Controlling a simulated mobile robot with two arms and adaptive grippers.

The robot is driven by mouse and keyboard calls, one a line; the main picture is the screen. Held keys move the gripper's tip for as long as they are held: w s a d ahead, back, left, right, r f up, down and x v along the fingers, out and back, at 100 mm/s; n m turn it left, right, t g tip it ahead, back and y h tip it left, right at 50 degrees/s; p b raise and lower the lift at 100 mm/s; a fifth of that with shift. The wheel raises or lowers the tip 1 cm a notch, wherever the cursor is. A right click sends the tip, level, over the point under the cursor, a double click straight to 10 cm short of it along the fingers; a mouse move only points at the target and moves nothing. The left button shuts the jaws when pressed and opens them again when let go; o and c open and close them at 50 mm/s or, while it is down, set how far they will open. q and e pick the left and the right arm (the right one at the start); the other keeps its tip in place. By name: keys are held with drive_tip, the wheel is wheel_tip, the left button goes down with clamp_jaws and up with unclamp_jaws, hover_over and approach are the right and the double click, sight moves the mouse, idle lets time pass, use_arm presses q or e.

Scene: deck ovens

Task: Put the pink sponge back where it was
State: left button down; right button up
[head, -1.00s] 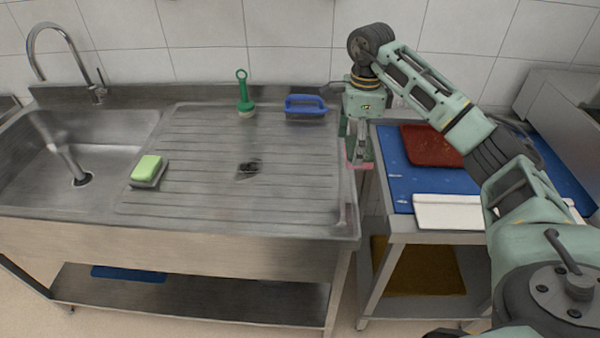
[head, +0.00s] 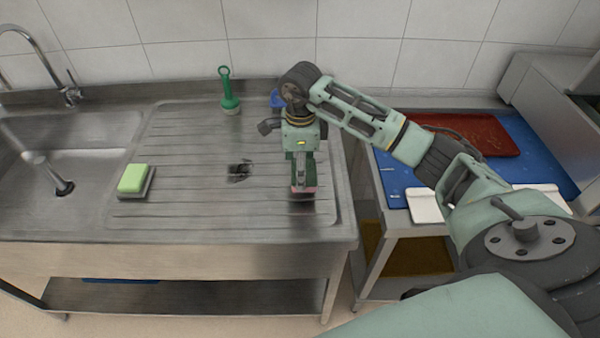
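The pink sponge (head: 303,190) is mostly hidden by the fingers of my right gripper (head: 303,184); only a thin pink strip shows at the fingertips. The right gripper points down and is shut on the sponge, over the right part of the ribbed steel drainboard (head: 190,215). A dark grey patch lies just below the sponge; I cannot tell whether it is a shadow or a holder, or whether the sponge touches anything. My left gripper is not in view.
A green sponge (head: 133,178) sits on a grey holder (head: 150,184) beside the sink basin (head: 85,165). A green-handled brush (head: 228,92) stands at the back. A blue-handled brush (head: 277,98) is partly behind my arm. Right, a side table holds a red board (head: 480,133).

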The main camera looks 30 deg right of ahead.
wheel_tip(320, 180, down, 3)
drive_tip(key=shift+s+f+p, duration=0.1)
drive_tip(key=shift+f+p, duration=0.05)
drive_tip(key=shift+p, duration=0.7)
drive_tip(key=shift+f, duration=0.5)
drive_tip(key=o, duration=0.8)
drive_tip(key=shift+c, duration=0.2)
drive_tip(key=o, duration=0.3)
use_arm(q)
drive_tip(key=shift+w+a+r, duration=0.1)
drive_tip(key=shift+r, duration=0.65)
use_arm(e)
drive_tip(key=shift+o, duration=0.2)
drive_tip(key=shift+r, duration=0.1)
